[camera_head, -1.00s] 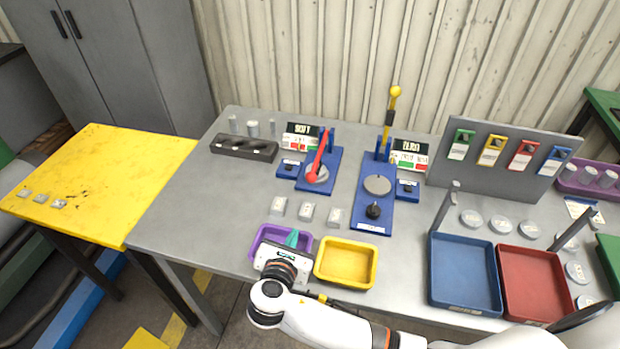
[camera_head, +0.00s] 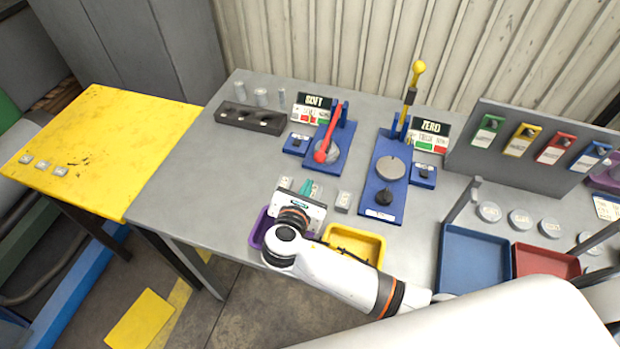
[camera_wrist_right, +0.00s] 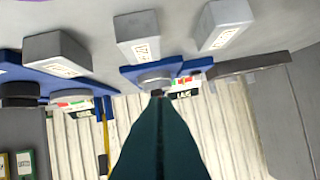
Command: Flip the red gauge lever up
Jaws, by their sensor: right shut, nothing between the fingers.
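The red lever (camera_head: 330,138) is on a blue base (camera_head: 340,163) in front of the SOFT sign (camera_head: 313,101). It slants down toward the front, its red knob low over a grey disc. My right gripper (camera_head: 306,187) is shut and empty, with teal fingers, over the table in front of that base and apart from the lever. In the right wrist view the shut fingers (camera_wrist_right: 158,95) point toward a blue base with a grey disc (camera_wrist_right: 154,77); I cannot make out the red lever there. My left gripper is not in view.
Small grey blocks (camera_head: 343,201) stand near the right gripper. A yellow lever (camera_head: 411,92) stands upright on another blue base (camera_head: 383,203) to the right. Purple (camera_head: 257,229) and yellow (camera_head: 375,261) trays are at the table's front. A dark holder (camera_head: 252,118) is at back left.

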